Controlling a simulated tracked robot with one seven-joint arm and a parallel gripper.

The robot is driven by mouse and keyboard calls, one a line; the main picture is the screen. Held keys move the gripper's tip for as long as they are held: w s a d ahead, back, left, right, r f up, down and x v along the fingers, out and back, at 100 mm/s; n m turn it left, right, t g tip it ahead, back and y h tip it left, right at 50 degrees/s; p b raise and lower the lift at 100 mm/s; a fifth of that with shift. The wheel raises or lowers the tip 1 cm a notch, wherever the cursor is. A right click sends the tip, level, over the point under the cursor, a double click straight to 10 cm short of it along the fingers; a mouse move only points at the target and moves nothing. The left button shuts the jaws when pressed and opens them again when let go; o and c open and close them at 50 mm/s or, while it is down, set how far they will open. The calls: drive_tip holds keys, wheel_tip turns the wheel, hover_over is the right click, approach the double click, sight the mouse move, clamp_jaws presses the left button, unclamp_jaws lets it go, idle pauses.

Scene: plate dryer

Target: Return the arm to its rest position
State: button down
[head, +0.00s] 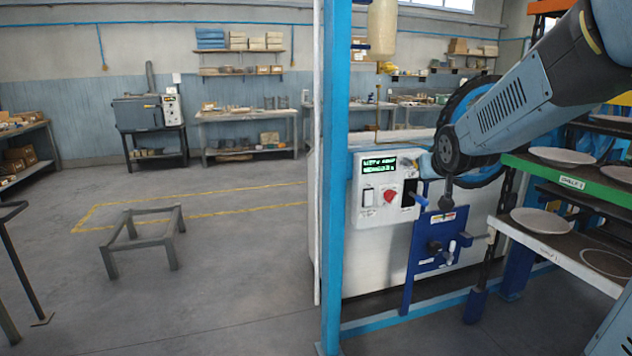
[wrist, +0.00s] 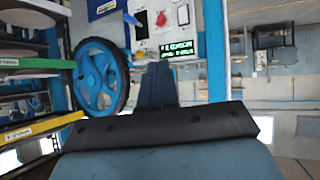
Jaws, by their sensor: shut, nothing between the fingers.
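My gripper (wrist: 157,70) shows in the wrist view as dark blue-grey fingers rising from a black bar; the fingers are shut with nothing between them. In the head view my arm (head: 520,95) reaches in from the upper right and is bent, with its dark joint in front of the white machine (head: 385,255). I cannot clearly make out the gripper in the head view. In the wrist view the blue handwheel (wrist: 100,78) is left of the fingers and the lit display (wrist: 178,48) is just beyond them; I cannot tell the gap.
Shelves with plates (head: 541,221) stand close on the right, with a green-edged shelf (head: 570,182) above. A blue post (head: 335,180) stands left of the machine. A blue lever panel (head: 437,240) is on the machine front. A low metal frame (head: 140,240) stands on the open floor to the left.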

drive_tip(key=s+a+g, duration=0.1)
drive_tip(key=s+g, duration=0.1)
drive_tip(key=s, duration=1.2)
drive_tip(key=s+a+f+g, duration=0.1)
drive_tip(key=s+a+g, duration=0.1)
drive_tip(key=s, duration=1.2)
drive_tip(key=shift+a+g+y, duration=0.25)
drive_tip(key=shift+g+y, duration=0.15)
drive_tip(key=shift+g, duration=0.4)
